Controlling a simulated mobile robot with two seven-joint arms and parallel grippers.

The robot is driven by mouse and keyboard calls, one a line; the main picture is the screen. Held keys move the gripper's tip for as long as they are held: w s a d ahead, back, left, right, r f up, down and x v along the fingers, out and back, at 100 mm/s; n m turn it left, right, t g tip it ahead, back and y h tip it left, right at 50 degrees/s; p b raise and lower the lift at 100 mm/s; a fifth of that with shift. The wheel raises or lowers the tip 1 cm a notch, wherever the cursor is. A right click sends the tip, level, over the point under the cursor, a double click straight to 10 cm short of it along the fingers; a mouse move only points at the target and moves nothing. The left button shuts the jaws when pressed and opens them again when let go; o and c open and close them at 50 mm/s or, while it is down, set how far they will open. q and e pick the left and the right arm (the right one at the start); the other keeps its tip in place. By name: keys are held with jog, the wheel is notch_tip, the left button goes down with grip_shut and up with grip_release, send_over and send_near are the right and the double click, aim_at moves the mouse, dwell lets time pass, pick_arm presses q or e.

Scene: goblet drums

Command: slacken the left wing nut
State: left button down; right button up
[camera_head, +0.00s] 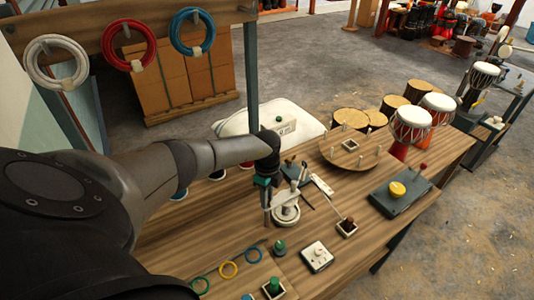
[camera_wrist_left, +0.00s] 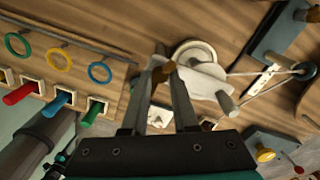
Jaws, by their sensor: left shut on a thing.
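My left gripper (camera_head: 276,200) reaches down over the workbench to a pale metal fixture on a round base (camera_head: 287,217). In the left wrist view its fingertips (camera_wrist_left: 164,72) are shut on a small brown piece, which I take to be the left wing nut (camera_wrist_left: 163,71). The fingers hide much of it. The pale fixture (camera_wrist_left: 205,80) and its round base (camera_wrist_left: 195,50) lie just beside the fingertips. I cannot make out a second wing nut. My right gripper is in neither view.
The workbench (camera_head: 190,235) holds a round wooden board with pegs (camera_head: 345,160), a dark block with a yellow knob (camera_head: 397,189) and a white switch box (camera_head: 317,256). Goblet drums (camera_head: 410,122) stand at the far end.

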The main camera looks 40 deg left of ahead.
pick_arm(q)
jog(key=shift+r+n+p, duration=0.1)
jog(key=shift+n+p, duration=0.55)
jog(key=shift+n, duration=0.45)
jog(key=c, duration=0.7)
grip_release()
jog(key=shift+r+p, duration=0.3)
jog(key=shift+r, duration=0.15)
notch_tip(320, 180, up, 14)
jog(key=shift+r+p, duration=0.1)
jog(key=shift+p, duration=0.55)
